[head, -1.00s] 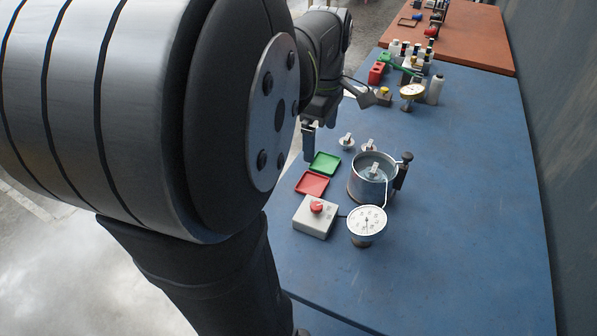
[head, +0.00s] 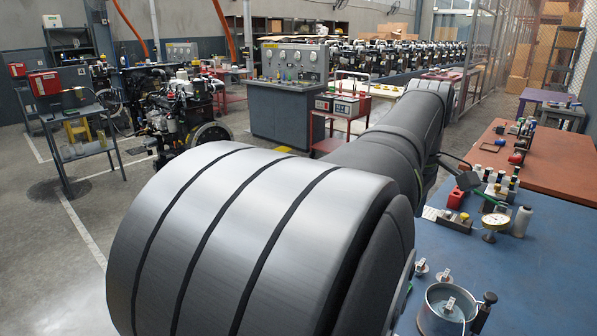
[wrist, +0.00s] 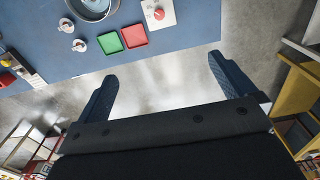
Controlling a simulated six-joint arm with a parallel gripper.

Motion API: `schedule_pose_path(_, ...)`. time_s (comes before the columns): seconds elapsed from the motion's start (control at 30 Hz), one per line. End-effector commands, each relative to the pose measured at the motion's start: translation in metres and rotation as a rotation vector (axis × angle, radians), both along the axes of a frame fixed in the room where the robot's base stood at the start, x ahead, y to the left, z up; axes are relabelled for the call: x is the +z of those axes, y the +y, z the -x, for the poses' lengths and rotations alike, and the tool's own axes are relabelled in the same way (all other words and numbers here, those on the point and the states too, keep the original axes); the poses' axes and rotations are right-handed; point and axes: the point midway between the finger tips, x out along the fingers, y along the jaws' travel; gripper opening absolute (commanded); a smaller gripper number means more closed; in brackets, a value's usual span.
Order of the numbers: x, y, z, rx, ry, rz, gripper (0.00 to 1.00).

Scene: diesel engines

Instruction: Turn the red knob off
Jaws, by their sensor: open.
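The red knob (wrist: 158,13) is on a white box (wrist: 163,22) near the table edge, at the top of the wrist view. A red tray (wrist: 133,36) and a green tray (wrist: 109,42) lie left of the box on the blue table (wrist: 193,27). My gripper (wrist: 162,72) is open and empty, with its fingers wide apart, short of the table edge in that view and apart from the knob. In the head view the knob and box are out of frame, and my arm covers much of the picture.
A metal pot (head: 447,309) stands on the blue table, also in the wrist view (wrist: 92,15). Two small white-topped items (head: 421,268) sit beside it. A gauge (head: 495,223) and bottles (head: 521,221) stand farther back. The floor (wrist: 160,95) shows between my fingers.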

Motion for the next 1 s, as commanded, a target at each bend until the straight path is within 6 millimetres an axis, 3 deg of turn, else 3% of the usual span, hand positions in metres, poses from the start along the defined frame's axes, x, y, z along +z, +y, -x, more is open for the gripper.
schedule_pose_path(0.03,0.000,0.000,0.000,0.000,0.000,0.000,0.90)
schedule_pose_path(0.23,-0.003,0.000,0.000,-0.021,0.001,-0.001,0.52)
schedule_pose_path(0.47,-0.032,-0.003,-0.004,-0.328,0.004,-0.001,0.52)
schedule_pose_path(1.0,-0.130,-0.005,-0.004,-1.456,0.004,0.001,0.52)
